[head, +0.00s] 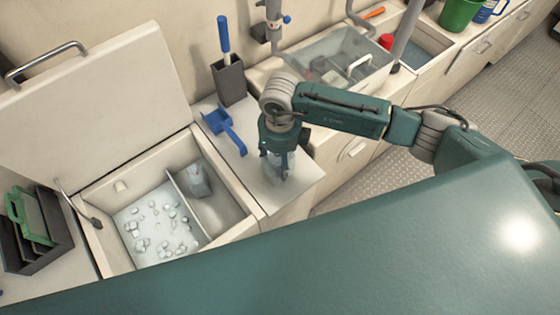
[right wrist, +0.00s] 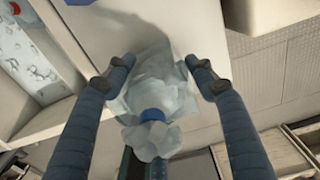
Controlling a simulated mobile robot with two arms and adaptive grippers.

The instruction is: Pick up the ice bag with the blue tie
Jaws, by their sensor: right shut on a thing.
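The clear ice bag with the blue tie (right wrist: 160,82) is between the two blue fingers of my right gripper (right wrist: 155,75) in the right wrist view. Its blue tie (right wrist: 152,115) shows below the bag's body, with the gathered neck beyond it. In the head view my right gripper (head: 279,168) points down over the pale counter, shut on the bag, which is mostly hidden by the fingers. I cannot tell whether the bag touches the counter. My left gripper is not in view.
The open ice chest (head: 237,214) holds loose ice cubes and another clear bag (head: 196,181) in its narrow compartment. A blue scoop (head: 228,130) lies on the counter (head: 262,185) beside a dark holder (head: 229,82). A sink (head: 345,95) with a clear cover is behind my right arm.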

